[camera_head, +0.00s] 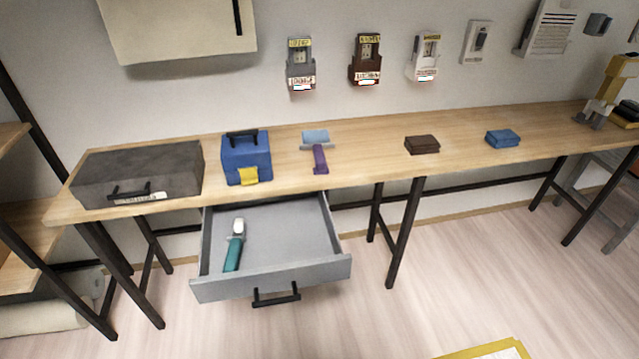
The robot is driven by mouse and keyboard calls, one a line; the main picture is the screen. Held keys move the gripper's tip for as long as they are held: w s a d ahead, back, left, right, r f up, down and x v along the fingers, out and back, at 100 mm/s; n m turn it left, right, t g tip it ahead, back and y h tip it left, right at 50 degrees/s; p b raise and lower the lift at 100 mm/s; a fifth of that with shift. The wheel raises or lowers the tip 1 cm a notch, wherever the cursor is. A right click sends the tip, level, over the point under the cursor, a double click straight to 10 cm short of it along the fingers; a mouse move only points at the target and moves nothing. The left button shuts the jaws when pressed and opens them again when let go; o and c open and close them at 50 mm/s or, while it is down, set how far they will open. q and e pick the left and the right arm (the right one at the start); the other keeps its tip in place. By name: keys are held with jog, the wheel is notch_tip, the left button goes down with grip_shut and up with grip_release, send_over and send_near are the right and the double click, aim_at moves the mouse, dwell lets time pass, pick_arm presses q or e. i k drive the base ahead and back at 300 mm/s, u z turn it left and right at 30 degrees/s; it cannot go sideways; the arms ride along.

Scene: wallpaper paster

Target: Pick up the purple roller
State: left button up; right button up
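The purple roller (320,158) lies on the wooden table near its front edge, just right of the blue box. Its purple handle points toward the front edge, and a light blue and grey head is at its far end. Nothing is touching it from my side. Neither of my grippers shows in the head view.
The long wooden table (370,142) also holds a dark grey case (140,170), a blue box (245,158), a brown block (422,145) and a blue block (503,138). Below the roller, an open grey drawer (330,268) juts out, holding a teal-handled tool (234,252).

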aim_at(321, 169)
jog(key=z, duration=0.2)
jog(key=k, duration=0.35)
jog(key=u, duration=1.15)
jog(key=i, duration=1.3)
jog(key=z, duration=0.85)
